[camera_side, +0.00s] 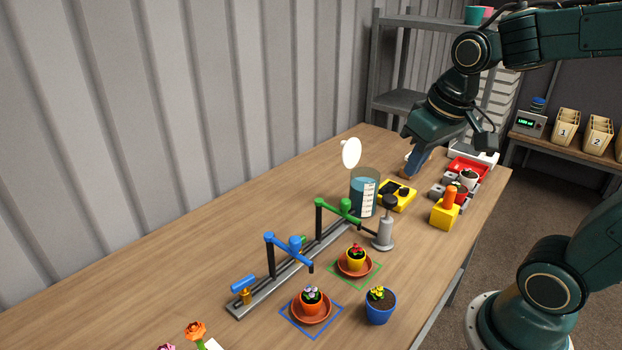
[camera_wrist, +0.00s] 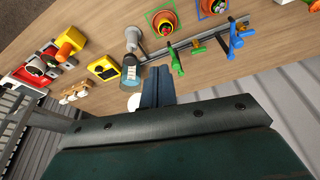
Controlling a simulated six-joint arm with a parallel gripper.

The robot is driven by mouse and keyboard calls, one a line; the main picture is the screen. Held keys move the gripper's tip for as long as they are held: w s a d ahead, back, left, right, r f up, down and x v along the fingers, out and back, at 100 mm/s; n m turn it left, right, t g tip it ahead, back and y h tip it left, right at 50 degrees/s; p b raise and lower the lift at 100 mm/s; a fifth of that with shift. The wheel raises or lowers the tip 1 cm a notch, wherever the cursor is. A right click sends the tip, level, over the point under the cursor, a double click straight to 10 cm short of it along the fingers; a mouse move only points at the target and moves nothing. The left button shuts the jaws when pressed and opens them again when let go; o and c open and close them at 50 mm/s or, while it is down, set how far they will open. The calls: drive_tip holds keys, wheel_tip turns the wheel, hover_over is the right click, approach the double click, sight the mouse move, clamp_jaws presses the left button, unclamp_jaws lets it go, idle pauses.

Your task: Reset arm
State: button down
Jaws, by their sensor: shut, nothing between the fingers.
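My gripper (camera_side: 413,172) is raised above the far end of the wooden table (camera_side: 190,270) in the side view, pointing down. Its two blue-grey fingers are together with nothing between them. In the wrist view the closed fingers (camera_wrist: 157,84) show at the middle, over the table top. They appear beside the beaker of blue liquid (camera_side: 364,192), which also shows in the wrist view (camera_wrist: 131,77). I cannot tell the exact height of the fingertips above the table.
A rail (camera_side: 246,305) carries a blue tap (camera_side: 284,244) and a green tap (camera_side: 335,206). Potted flowers stand on saucers in front, beside a blue pot (camera_side: 380,312). A yellow scale-like device (camera_side: 397,196), yellow block (camera_side: 443,217) and red tray (camera_side: 468,168) crowd the far end.

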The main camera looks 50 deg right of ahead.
drive_tip(key=s+a+r+n+t, duration=0.1)
drive_tip(key=s+a+n+t, duration=0.1)
drive_tip(key=s+a, duration=0.2)
drive_tip(key=shift+s+r+y, duration=0.2)
drive_tip(key=shift+s+y, duration=0.1)
drive_tip(key=shift+s, duration=1.4)
